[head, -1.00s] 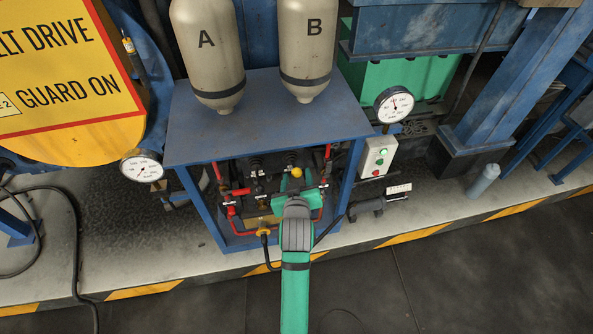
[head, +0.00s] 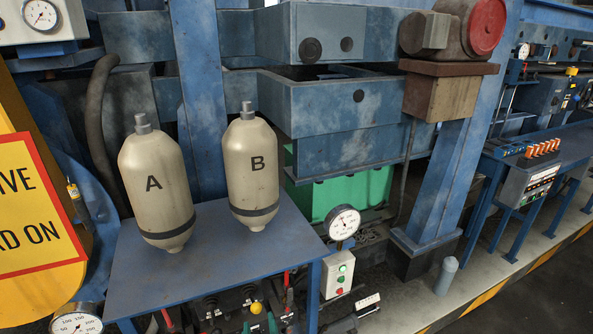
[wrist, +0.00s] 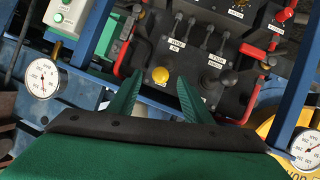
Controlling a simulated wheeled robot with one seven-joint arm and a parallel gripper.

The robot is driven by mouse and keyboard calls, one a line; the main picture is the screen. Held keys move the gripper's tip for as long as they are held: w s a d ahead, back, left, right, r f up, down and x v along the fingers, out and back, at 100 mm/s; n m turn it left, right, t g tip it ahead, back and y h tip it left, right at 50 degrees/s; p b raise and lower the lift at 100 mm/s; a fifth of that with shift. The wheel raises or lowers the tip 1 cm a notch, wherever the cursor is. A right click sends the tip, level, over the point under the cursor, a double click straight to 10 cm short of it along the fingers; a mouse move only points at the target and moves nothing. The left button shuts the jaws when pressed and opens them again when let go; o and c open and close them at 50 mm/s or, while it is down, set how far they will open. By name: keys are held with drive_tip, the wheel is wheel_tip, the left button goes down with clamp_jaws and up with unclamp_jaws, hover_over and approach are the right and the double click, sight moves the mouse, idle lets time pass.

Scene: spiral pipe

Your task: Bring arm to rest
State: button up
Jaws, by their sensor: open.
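My gripper (wrist: 157,98) shows in the wrist view as two green fingers spread apart with nothing between them. Beyond the fingers is a dark control panel with a yellow knob (wrist: 161,75) and a black-knobbed lever (wrist: 229,78). The fingers appear apart from the panel, though the exact gap is hard to tell. There the yellow knob (head: 256,308) shows below the front edge of the blue stand (head: 280,240).
Red handles (wrist: 258,52) flank the panel. A button box (wrist: 68,14) and a gauge (wrist: 42,78) lie left, another gauge (wrist: 308,154) right. In the head view, tanks A (head: 157,195) and B (head: 252,175) stand on the blue stand. A blue column (head: 440,180) rises to its right.

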drive_tip(key=s+d+f+m+t+h, duration=0.15)
drive_tip(key=s+d+f, duration=0.25)
drive_tip(key=s, duration=0.5)
drive_tip(key=s+d+f+m, duration=0.2)
drive_tip(key=s+d+f, duration=0.15)
drive_tip(key=s, duration=0.65)
drive_tip(key=s+d+r+m, duration=0.1)
drive_tip(key=s+d+r, duration=0.1)
drive_tip(key=s, duration=0.7)
drive_tip(key=s+d+r+m+h, duration=0.1)
drive_tip(key=s+d+r, duration=0.1)
drive_tip(key=s, duration=0.8)
drive_tip(key=shift+s+r+t, duration=0.3)
drive_tip(key=shift+r+t, duration=0.15)
drive_tip(key=shift+r, duration=0.25)
